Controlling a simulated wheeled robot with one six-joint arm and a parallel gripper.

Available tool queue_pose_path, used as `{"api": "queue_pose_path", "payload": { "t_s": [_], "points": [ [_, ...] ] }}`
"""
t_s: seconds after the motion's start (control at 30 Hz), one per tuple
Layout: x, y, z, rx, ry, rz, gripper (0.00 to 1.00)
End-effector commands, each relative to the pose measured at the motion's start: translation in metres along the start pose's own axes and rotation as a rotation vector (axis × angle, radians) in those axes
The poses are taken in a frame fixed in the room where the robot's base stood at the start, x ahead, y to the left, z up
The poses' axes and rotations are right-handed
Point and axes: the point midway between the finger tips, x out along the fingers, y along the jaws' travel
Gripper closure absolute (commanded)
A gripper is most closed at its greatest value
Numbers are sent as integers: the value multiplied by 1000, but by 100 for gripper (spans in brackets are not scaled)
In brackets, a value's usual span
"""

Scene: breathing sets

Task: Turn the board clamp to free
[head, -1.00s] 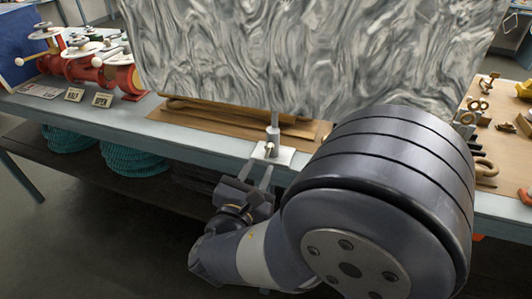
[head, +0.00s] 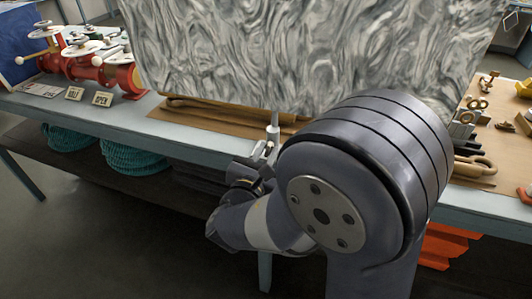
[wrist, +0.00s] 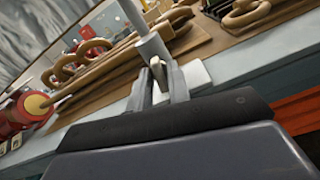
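The board clamp (head: 273,128) is a pale metal post with a small lever, at the table's front edge under the large grey swirl-patterned board (head: 270,60). In the wrist view the clamp's post (wrist: 152,47) leans across the picture, and the rounded lever end (wrist: 157,68) shows between my fingertips. My gripper (head: 264,150) is at the clamp, one finger on each side of the lever. Little or no gap shows between fingers and lever; I cannot tell whether they press on it. My wrist partly hides the clamp's base in the head view.
Red valves (head: 120,75) with white handwheels and small signs (head: 103,99) stand at the left of the table (head: 60,108). Wooden pieces (head: 480,165) and metal fittings lie at the right. Teal coils (head: 130,160) rest on the lower shelf. The floor in front is clear.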

Motion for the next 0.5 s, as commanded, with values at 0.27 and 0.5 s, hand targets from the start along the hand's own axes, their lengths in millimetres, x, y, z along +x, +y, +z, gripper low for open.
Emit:
{"api": "queue_pose_path", "payload": {
  "t_s": [0.27, 0.5],
  "points": [
    [0, 0, 0, 0, 0, 0, 100],
    [0, 0, 1, -25, 0, 0, 100]
  ]
}}
